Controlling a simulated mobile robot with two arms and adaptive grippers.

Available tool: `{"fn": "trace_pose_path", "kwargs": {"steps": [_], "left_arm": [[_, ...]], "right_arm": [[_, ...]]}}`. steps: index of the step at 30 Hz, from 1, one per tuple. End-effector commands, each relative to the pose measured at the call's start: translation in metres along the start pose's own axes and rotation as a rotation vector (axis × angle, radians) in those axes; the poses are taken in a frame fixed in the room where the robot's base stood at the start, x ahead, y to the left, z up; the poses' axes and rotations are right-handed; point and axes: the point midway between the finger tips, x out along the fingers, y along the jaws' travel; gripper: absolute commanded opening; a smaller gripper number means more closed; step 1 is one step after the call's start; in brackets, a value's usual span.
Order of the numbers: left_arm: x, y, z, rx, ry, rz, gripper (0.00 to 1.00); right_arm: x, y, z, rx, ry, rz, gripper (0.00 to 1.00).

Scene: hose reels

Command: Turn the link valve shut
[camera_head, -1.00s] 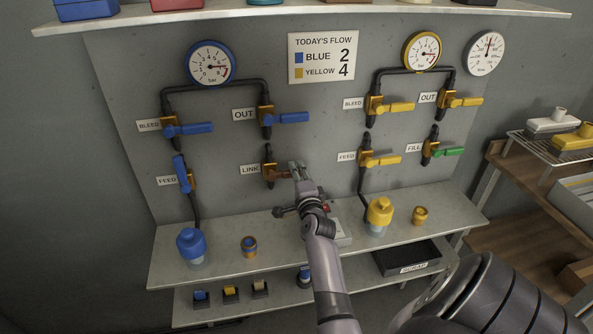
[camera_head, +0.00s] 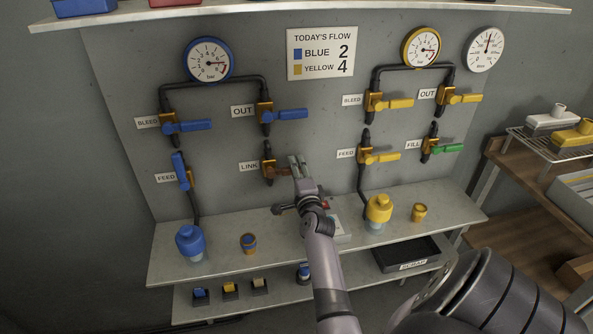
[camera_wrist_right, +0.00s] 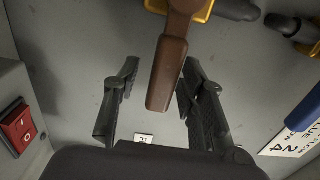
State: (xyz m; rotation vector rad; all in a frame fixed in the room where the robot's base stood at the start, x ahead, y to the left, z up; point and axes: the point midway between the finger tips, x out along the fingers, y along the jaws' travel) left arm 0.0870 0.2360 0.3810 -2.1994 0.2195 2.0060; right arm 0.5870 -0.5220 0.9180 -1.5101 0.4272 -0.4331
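The link valve (camera_head: 268,168) is on the grey panel, right of its LINK label. Its red-brown lever (camera_head: 283,171) points right, sideways to the pipe. My right gripper (camera_head: 297,161) is at the lever's free end. In the right wrist view, the lever (camera_wrist_right: 168,75) comes down from the top, and its end shows between the two spread fingers of my right gripper (camera_wrist_right: 158,80). It is nearer the right-hand finger; I cannot tell whether they touch. The fingers are not closed on it. My left gripper is not in view.
Blue levers, such as the OUT one (camera_head: 291,114), sit above and left. The yellow FEED lever (camera_head: 384,157) is to the right. The shelf below (camera_head: 215,265) holds a blue bottle (camera_head: 190,241) and a yellow bottle (camera_head: 379,208). A red switch (camera_wrist_right: 20,125) shows in the wrist view.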

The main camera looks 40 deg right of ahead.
Motion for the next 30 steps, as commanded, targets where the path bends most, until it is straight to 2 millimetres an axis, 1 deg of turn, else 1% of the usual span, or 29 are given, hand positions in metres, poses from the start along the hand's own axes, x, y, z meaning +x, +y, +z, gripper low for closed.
{"fn": "trace_pose_path", "kwargs": {"steps": [7,10,14,18,21,25,30], "left_arm": [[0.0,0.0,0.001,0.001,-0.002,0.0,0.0],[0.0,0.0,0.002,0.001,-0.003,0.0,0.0],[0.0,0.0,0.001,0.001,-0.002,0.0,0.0],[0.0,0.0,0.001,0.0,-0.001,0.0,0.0],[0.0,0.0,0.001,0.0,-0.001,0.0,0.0],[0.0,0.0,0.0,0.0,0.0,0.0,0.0],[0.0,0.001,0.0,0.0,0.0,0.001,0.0]], "right_arm": [[0.0,0.0,0.0,-0.002,0.0,-0.001,0.4],[-0.004,0.0,0.0,-0.002,0.0,0.0,0.4],[-0.021,0.001,0.0,-0.001,0.0,0.001,0.4],[-0.045,0.001,0.0,-0.001,0.0,0.001,0.4],[-0.06,0.001,0.0,-0.001,0.0,0.001,0.4],[-0.072,0.001,0.0,-0.001,0.0,0.001,0.4],[-0.075,0.0,0.0,-0.001,0.0,-0.001,0.4]]}}
